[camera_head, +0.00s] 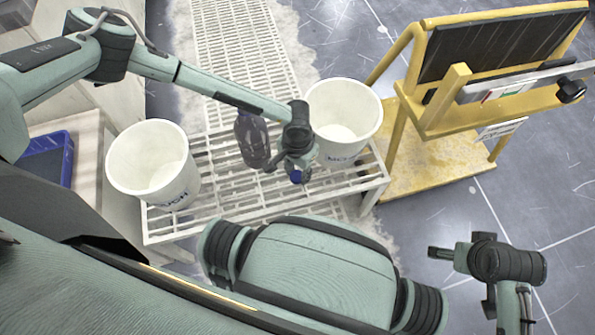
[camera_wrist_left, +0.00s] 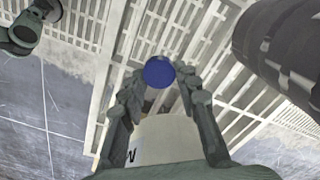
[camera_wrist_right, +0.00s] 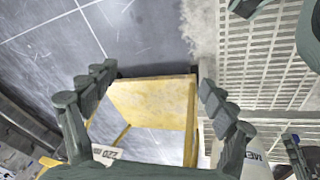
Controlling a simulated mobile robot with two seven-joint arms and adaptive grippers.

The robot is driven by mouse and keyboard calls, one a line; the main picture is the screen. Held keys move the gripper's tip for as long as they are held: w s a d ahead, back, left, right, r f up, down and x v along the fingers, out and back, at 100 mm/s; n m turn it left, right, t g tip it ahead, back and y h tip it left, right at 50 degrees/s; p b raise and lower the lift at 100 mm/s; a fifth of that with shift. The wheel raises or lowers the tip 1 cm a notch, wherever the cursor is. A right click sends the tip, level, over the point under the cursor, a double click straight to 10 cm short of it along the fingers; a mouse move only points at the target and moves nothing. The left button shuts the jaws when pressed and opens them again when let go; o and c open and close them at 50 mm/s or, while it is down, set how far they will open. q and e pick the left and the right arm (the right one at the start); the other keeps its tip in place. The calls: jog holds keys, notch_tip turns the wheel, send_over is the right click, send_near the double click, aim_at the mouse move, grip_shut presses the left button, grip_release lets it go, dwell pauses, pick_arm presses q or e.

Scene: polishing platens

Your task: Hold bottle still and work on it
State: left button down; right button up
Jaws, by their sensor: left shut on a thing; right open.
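A dark, see-through bottle (camera_head: 252,140) stands upright on the white slatted rack (camera_head: 150,227), its top partly behind my left arm. My left gripper (camera_head: 295,172) is just right of it, shut on a small blue round thing (camera_head: 296,177). In the left wrist view the blue round thing (camera_wrist_left: 158,72) sits between the fingertips (camera_wrist_left: 158,80); I cannot tell whether it is a cap or what lies under it. My right gripper (camera_head: 447,256) is off to the right over the floor. In the right wrist view its fingers (camera_wrist_right: 158,80) are open and empty.
A white bucket (camera_head: 150,165) stands at the rack's left, another (camera_head: 343,115) just behind my left gripper. A yellow stand (camera_head: 430,165) with a dark sloped panel is at the right. A blue tray (camera_head: 66,150) is at far left. Floor around my right gripper is clear.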

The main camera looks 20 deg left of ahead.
aim_at(298, 175)
pick_arm(q)
jog(key=shift+f, duration=0.25)
pick_arm(e)
jog(key=shift+s+a+r, duration=0.1)
jog(key=shift+r, duration=0.1)
pick_arm(q)
jog(key=shift+f, duration=0.15)
pick_arm(e)
jog(key=shift+s, duration=0.1)
pick_arm(q)
jog(key=c, duration=1.1)
grip_release()
pick_arm(e)
jog(key=shift+r, duration=0.2)
jog(key=shift+r, duration=0.1)
pick_arm(q)
jog(key=shift+r, duration=0.35)
notch_tip(298, 175, up, 12)
jog(key=shift+f+p, duration=0.2)
jog(key=shift+p, duration=0.25)
pick_arm(e)
jog(key=x, duration=0.3)
jog(key=shift+s+a, duration=0.2)
jog(key=shift+a, duration=0.05)
